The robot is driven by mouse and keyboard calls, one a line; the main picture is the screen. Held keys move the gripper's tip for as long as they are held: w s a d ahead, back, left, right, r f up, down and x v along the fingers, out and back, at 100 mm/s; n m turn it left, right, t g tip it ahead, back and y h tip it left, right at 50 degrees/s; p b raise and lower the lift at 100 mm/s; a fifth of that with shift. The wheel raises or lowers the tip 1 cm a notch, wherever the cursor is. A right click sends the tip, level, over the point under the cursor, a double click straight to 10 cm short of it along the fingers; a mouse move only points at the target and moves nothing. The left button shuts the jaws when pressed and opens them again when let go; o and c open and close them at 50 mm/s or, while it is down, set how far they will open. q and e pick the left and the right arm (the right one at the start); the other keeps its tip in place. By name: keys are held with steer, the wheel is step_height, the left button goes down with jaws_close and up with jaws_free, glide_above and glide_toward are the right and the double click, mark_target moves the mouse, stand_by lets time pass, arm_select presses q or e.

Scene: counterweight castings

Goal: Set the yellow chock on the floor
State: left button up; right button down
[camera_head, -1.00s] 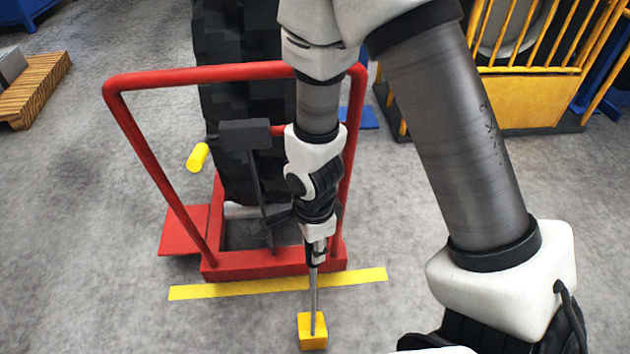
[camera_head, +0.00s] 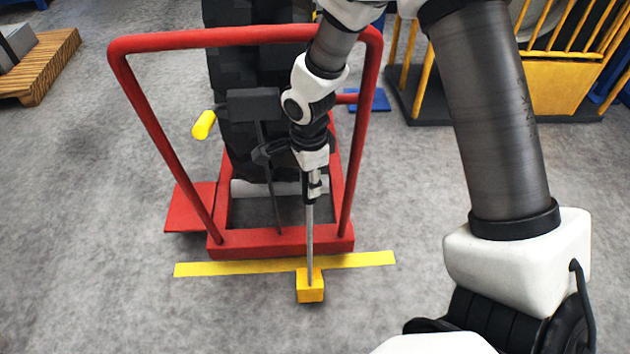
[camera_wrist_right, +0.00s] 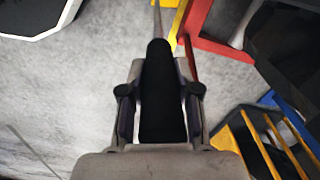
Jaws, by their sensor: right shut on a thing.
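The yellow chock (camera_head: 311,288) is a small block at the lower end of a thin metal rod, in the head view. It is at the near edge of the yellow floor strip (camera_head: 225,268), in front of the red frame. I cannot tell whether its underside touches the floor. My right gripper (camera_head: 315,182) is above it, shut on the rod's handle. In the right wrist view the black handle grip (camera_wrist_right: 162,95) is between the fingers, and the chock itself is hidden. My left gripper is not in view.
A yellow railing (camera_head: 560,90) is at the back right and a wooden pallet (camera_head: 45,70) at the back left. The floor in front is clear.

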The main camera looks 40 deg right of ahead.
steer(key=shift+w+d+f, duration=0.1)
steer(key=shift+w, duration=0.15)
step_height(320, 180, down, 4)
steer(key=b, duration=0.3)
steer(key=shift+r, duration=0.4)
steer(key=c, duration=0.8)
jaws_free()
steer(key=shift+s, duration=0.1)
step_height(320, 180, up, 12)
steer(key=p, duration=0.3)
steer(key=shift+s, duration=0.15)
